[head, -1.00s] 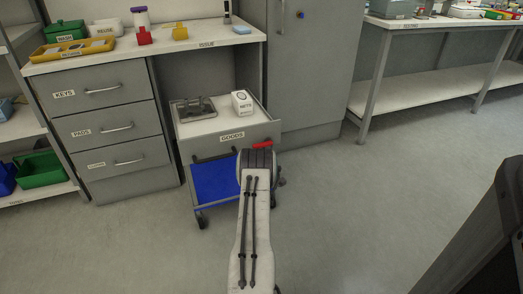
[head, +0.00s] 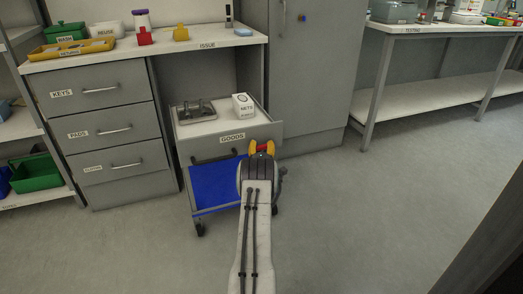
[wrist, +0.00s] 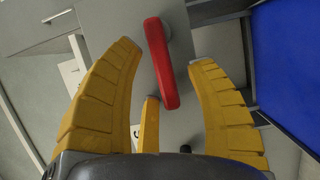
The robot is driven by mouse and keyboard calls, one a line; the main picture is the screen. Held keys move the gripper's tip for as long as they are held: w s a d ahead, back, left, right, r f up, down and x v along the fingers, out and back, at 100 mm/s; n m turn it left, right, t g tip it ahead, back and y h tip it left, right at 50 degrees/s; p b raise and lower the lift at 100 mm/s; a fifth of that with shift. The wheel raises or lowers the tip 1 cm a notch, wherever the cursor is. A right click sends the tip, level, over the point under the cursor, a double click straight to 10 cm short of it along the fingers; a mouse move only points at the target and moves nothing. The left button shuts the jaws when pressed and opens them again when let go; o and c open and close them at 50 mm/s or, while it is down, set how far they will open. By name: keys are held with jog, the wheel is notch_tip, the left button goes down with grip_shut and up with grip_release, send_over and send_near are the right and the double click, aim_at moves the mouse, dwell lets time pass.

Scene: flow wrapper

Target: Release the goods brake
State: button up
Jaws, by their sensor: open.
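The goods trolley, its grey drawer front (head: 207,150) labelled GOODS, stands under the issue counter. Its brake is a red lever at the front right, which the wrist view shows as a red bar (wrist: 162,65) on the grey panel. My gripper (head: 262,147) is at the trolley's front right corner. Its yellow fingers are open, one on each side of the red lever, with visible gaps to it in the wrist view. In the head view the lever is mostly hidden by my fingers and wrist.
A meter box labelled NETS (head: 243,105) and a metal fixture (head: 194,110) are on the trolley top. A blue panel (head: 215,186) is below the drawer front. A grey cabinet (head: 300,80) stands behind right. The floor to the right is clear.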

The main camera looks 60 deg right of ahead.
jog(key=shift+o, duration=0.4)
grip_shut()
